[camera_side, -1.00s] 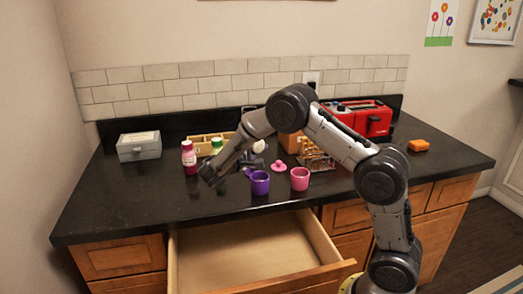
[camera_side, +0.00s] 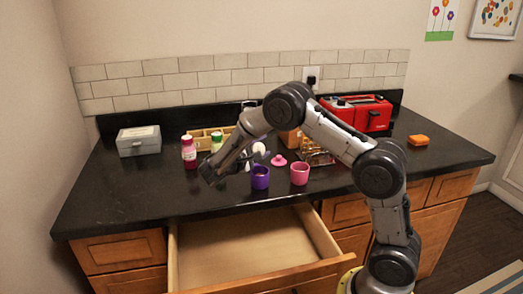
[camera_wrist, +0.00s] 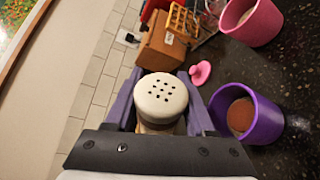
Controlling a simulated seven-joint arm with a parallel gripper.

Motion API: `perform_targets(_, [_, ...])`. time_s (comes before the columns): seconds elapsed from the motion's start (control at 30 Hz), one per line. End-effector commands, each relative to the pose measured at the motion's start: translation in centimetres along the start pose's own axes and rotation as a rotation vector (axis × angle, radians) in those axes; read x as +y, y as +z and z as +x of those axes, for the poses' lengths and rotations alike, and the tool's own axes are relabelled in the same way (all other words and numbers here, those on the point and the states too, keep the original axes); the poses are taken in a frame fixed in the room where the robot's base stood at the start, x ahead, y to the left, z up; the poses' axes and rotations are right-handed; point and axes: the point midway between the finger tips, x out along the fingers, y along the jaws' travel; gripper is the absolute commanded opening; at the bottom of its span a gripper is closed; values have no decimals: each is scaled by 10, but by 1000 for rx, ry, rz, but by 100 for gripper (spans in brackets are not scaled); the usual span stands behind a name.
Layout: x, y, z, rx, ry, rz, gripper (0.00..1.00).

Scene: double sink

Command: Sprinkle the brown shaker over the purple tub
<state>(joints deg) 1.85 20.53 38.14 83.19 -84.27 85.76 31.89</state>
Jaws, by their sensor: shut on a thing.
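The brown shaker (camera_wrist: 161,98) has a white cap with several dark holes; only a little of its brown body shows below the cap. My gripper (camera_wrist: 165,108), with purple fingers, is shut on it. In the side view my gripper (camera_side: 251,158) is partly hidden by my wrist, and the shaker's white cap (camera_side: 259,147) shows small beside it. The purple tub (camera_side: 260,178) stands upright on the counter, just below and right of my gripper. In the wrist view the purple tub (camera_wrist: 262,113) is right of the shaker and holds something brown.
A pink tub (camera_side: 299,175) stands right of the purple one, with a pink lid (camera_side: 279,160) behind. A red-pink bottle (camera_side: 189,153) and a green-capped bottle (camera_side: 217,143) stand left. A red toaster (camera_side: 372,115) is behind. An open drawer (camera_side: 250,250) juts out in front.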

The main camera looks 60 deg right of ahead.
Motion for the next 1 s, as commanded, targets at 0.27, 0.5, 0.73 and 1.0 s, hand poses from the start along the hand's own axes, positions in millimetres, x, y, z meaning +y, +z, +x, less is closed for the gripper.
perform_targets(0.27, [8, 5, -2, 4, -55, -146, 0])
perform_targets(0.5, [18, 12, -4, 4, -124, -337, 0])
perform_targets(0.73, [24, 17, -6, 4, -166, -454, 0])
perform_targets(1.0, [25, 18, -6, 4, -174, -478, 0])
